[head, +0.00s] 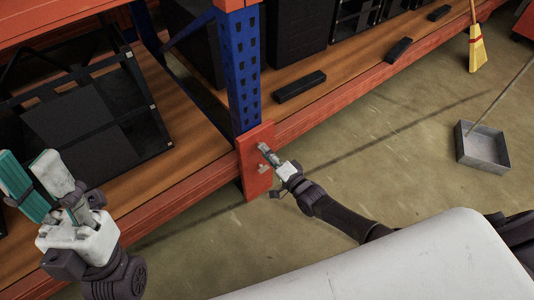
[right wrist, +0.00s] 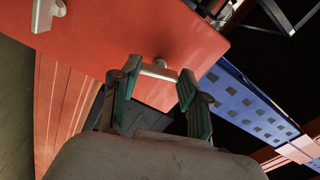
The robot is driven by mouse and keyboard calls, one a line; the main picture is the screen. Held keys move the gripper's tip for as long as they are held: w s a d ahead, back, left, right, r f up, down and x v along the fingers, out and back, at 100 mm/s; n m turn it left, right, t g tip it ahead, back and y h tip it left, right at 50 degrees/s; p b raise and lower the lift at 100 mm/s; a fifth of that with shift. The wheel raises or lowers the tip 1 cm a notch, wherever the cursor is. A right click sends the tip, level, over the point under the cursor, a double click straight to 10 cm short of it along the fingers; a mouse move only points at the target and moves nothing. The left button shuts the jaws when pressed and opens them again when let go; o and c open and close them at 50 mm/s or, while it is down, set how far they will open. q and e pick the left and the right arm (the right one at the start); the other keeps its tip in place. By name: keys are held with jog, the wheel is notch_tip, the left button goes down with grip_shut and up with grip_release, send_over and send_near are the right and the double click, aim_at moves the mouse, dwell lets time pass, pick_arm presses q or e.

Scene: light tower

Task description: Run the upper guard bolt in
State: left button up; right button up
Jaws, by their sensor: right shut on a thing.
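The red guard plate (head: 257,184) stands upright against the foot of the blue rack post. My right gripper (head: 264,150) is at the upper part of the plate. In the right wrist view its teal fingers (right wrist: 157,82) are shut on the upper guard bolt (right wrist: 160,71), a pale T-shaped handle standing at the plate's face. The lower guard bolt (head: 263,169) sits below, clear of the gripper; it also shows in the right wrist view (right wrist: 48,14). The upper bolt's shank is mostly hidden. My left gripper (head: 30,160) is raised at the left, open and empty.
The blue post (head: 243,70) and orange rack beam (head: 340,95) border the plate. Black boxes (head: 300,86) lie on the wooden shelf. A metal dustpan (head: 484,148) and a broom (head: 477,48) stand at the right.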

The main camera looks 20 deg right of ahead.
jog(key=shift+s+f, duration=0.15)
jog(key=shift+f, duration=0.15)
jog(key=o, duration=1.1)
jog(key=shift+d, duration=0.1)
jog(key=shift+o, duration=0.3)
jog(key=shift+r, duration=0.15)
jog(key=v, duration=1.2)
jog(key=shift+r, duration=0.1)
